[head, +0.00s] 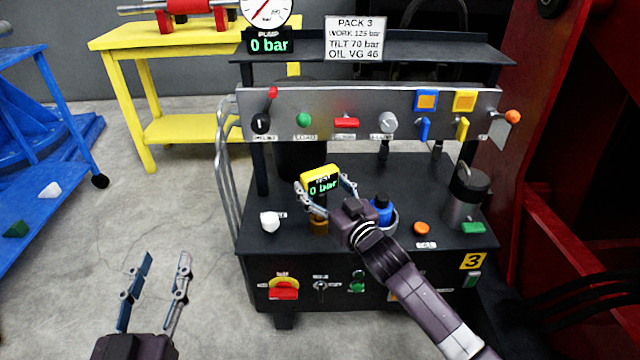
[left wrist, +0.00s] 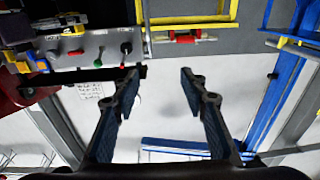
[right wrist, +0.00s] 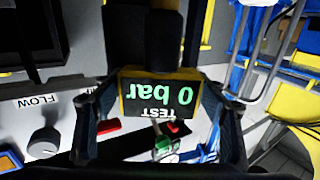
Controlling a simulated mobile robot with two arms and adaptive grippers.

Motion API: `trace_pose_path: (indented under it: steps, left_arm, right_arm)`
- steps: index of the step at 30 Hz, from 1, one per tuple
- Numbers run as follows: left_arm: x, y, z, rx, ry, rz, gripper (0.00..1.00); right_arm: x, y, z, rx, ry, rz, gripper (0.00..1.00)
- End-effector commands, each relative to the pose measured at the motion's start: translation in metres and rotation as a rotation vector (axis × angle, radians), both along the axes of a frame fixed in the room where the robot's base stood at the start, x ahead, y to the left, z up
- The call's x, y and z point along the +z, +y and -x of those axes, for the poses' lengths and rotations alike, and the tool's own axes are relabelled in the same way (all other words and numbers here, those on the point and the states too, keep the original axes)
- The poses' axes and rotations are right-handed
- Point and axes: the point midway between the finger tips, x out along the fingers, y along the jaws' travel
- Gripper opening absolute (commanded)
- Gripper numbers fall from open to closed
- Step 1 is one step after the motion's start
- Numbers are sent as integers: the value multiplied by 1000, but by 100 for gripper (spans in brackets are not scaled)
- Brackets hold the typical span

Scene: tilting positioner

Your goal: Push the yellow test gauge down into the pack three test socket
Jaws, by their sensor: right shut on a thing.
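The yellow test gauge (head: 321,176) reads 0 bar in the head view and stands roughly upright above the pack three deck (head: 375,255). It also shows upside down in the right wrist view (right wrist: 160,98). My right gripper (head: 326,192) is shut on the gauge, with one finger on each side. A brass-coloured fitting (head: 319,226) shows on the deck directly below the gauge. Whether the gauge's lower end touches it, I cannot tell, and the socket opening is hidden. My left gripper (head: 165,262) is open and empty over the floor at lower left.
A white knob (head: 270,221) is left of the fitting. A blue cap (head: 381,211) and an orange button (head: 421,229) lie to its right. The control panel (head: 365,100) with levers runs behind, above the deck.

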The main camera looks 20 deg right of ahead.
Motion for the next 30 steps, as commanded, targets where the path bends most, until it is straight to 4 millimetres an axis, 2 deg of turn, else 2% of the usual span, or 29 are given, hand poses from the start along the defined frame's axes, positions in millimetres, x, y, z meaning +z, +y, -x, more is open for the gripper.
trace_pose_path:
  steps: [30]
  left_arm:
    - [24,-3,2,-6,-108,29,40]
  right_arm:
    - [-7,0,0,1,-4,-1,31]
